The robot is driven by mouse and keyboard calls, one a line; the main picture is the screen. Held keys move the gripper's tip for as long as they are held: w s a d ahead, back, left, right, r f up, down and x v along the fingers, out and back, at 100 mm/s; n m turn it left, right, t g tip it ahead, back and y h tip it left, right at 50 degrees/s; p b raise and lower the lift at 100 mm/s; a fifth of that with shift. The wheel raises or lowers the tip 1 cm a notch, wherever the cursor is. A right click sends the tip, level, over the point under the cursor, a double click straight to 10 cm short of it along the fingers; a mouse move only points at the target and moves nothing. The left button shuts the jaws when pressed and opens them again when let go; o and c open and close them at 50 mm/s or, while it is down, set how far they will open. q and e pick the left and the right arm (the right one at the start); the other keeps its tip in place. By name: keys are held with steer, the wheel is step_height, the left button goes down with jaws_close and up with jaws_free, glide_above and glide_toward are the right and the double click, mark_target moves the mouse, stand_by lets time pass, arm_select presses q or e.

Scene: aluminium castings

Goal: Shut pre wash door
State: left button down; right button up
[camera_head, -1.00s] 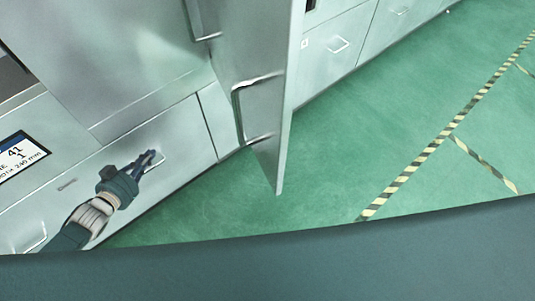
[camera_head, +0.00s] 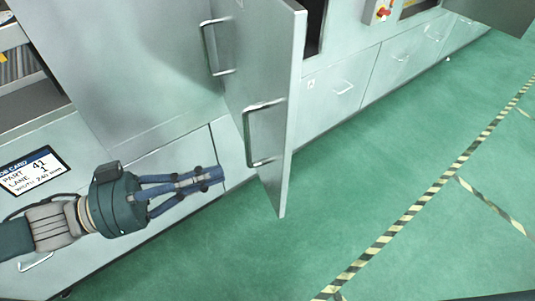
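A pale metal door (camera_head: 272,85) stands open, swung out from the grey machine front over the green floor. It has a bar handle (camera_head: 262,133) on its left face. A second bar handle (camera_head: 215,48) shows further left; I cannot tell whether it is on the same panel. My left gripper (camera_head: 216,175) reaches in from the left in front of the lower cabinet. Its blue fingers are together with nothing seen between them. It is left of the door and appears apart from its handle. My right gripper is not in view.
A job card (camera_head: 36,170) is on the machine front at left. Lower drawers (camera_head: 340,88) and a red-knobbed box (camera_head: 383,11) are beyond the door. Striped floor tape (camera_head: 420,210) runs across the open green floor at right.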

mark_target(283, 153)
arm_select(q)
steer(key=p+x, duration=0.2)
steer(key=x, duration=0.2)
steer(key=p+x, duration=0.1)
steer(key=x, duration=0.4)
steer(key=shift+w+d+r+p, duration=0.15)
steer(key=shift+d+r+p, duration=0.05)
steer(key=shift+d+p, duration=0.15)
steer(key=shift+w+d+f, duration=0.2)
steer(key=shift+d, duration=0.4)
steer(key=shift+d, duration=0.1)
